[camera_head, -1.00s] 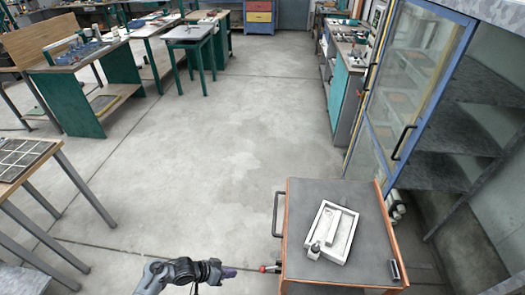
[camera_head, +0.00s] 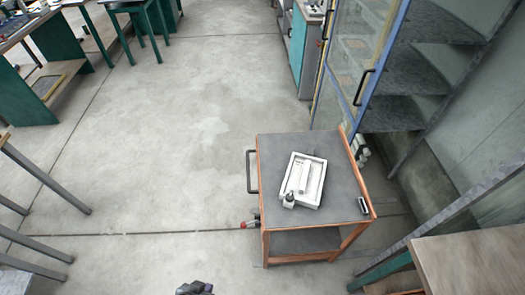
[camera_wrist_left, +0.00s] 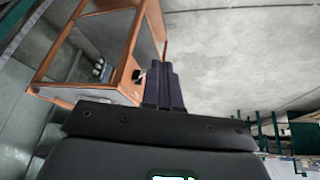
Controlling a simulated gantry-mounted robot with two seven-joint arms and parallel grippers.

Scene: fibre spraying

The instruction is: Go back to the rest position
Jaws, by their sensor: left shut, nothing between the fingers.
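My left gripper (camera_wrist_left: 163,68) shows in the left wrist view with its two dark fingers together and nothing between them. In the head view only a small dark part of my left arm (camera_head: 195,287) shows at the bottom edge, left of the cart. My right gripper is not in view. An orange-framed cart (camera_head: 275,150) with a grey top stands right of centre in the head view. It also shows in the left wrist view (camera_wrist_left: 60,60), to the left of the fingers and apart from them.
A white tray (camera_head: 288,168) with a small bottle (camera_head: 289,199) lies on the cart, and a small dark object (camera_head: 363,206) sits near its right edge. A glass-doored blue cabinet (camera_head: 345,55) stands behind. A table (camera_head: 475,265) is at lower right. The middle floor is clear.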

